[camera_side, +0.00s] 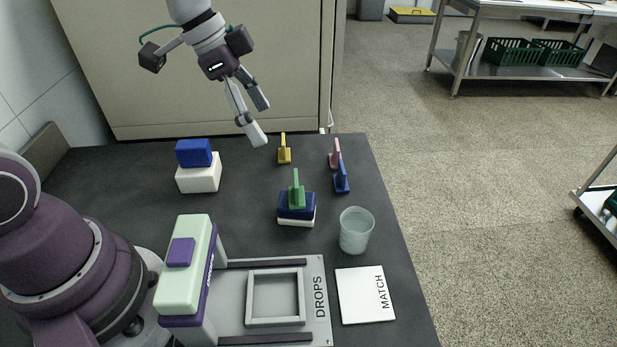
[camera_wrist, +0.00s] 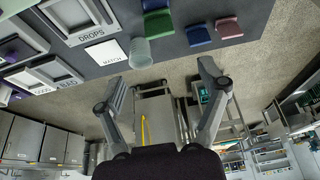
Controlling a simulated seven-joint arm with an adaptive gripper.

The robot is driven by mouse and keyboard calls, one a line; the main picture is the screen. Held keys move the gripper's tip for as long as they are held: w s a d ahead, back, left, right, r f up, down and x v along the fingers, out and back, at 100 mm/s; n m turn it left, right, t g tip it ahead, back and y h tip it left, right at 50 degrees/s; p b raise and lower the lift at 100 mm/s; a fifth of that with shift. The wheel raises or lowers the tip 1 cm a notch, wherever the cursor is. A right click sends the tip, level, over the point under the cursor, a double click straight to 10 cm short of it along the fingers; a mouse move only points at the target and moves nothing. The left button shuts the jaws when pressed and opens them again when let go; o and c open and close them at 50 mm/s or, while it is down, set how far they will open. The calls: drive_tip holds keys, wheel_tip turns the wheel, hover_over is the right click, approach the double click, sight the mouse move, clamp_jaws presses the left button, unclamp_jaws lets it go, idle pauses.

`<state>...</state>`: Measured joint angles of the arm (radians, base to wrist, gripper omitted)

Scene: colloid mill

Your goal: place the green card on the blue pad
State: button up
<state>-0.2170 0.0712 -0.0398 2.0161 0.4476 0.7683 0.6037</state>
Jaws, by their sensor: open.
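The green card (camera_side: 297,199), with an upright tab, appears to sit on top of the dark blue pad (camera_side: 285,213), which lies on a white base near the middle of the table. In the wrist view the green card (camera_wrist: 158,23) shows at the top edge, with its surroundings partly cut off. My gripper (camera_side: 260,121) is open and empty, high above the back of the table and apart from the card. Its two spread fingers (camera_wrist: 163,78) also show in the wrist view with nothing between them.
A yellow piece (camera_side: 284,155), a pink piece (camera_side: 335,160) and a blue piece (camera_side: 342,182) stand nearby. A clear cup (camera_side: 356,232) is right of the pad. A blue block (camera_side: 194,152) sits on a white block at left. A white MATCH plate (camera_side: 360,297) lies in front.

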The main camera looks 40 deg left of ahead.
drive_tip(key=s+a+r+n+t+y, duration=0.2)
drive_tip(key=s+a+r+n+y, duration=0.1)
drive_tip(key=s+n, duration=0.6)
drive_tip(key=shift+s+a+r, duration=0.15)
drive_tip(key=shift+s+r, duration=0.05)
drive_tip(key=shift+s, duration=0.05)
idle(0.8)
